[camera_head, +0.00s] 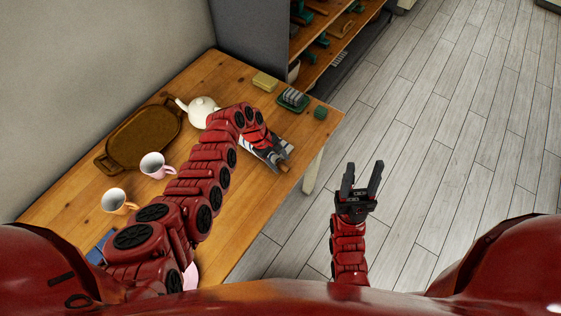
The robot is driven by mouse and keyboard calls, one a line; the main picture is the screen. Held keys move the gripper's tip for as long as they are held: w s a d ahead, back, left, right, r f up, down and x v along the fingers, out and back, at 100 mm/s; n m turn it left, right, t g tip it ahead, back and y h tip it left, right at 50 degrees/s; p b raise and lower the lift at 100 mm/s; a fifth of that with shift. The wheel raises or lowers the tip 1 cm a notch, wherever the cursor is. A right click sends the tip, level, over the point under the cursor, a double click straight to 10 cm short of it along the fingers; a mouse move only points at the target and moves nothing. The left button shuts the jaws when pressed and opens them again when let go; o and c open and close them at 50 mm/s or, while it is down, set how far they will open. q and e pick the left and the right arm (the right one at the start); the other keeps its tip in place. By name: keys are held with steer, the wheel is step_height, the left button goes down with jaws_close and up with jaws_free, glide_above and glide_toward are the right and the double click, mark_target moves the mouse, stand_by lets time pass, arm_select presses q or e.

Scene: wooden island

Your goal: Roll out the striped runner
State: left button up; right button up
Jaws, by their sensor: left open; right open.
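The striped runner (256,150), banded in grey, white and dark, lies near the right edge of the wooden table (235,225). It looks rolled up, and a brown end shows at its right. My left arm reaches across the table, and my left gripper (277,148) is at the runner, largely covered by the arm's last links. It is open; I cannot tell whether it touches the runner. My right gripper (362,178) is open and empty over the floor, to the right of the table, with its fingers pointing away from me.
A yellow block (265,81), a green rack (292,99) and a green block (320,113) sit at the far end. Shelves (318,45) stand behind.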

arm_select(q)
steer(key=shift+d+f, duration=0.2)
steer(key=shift+f, duration=0.3)
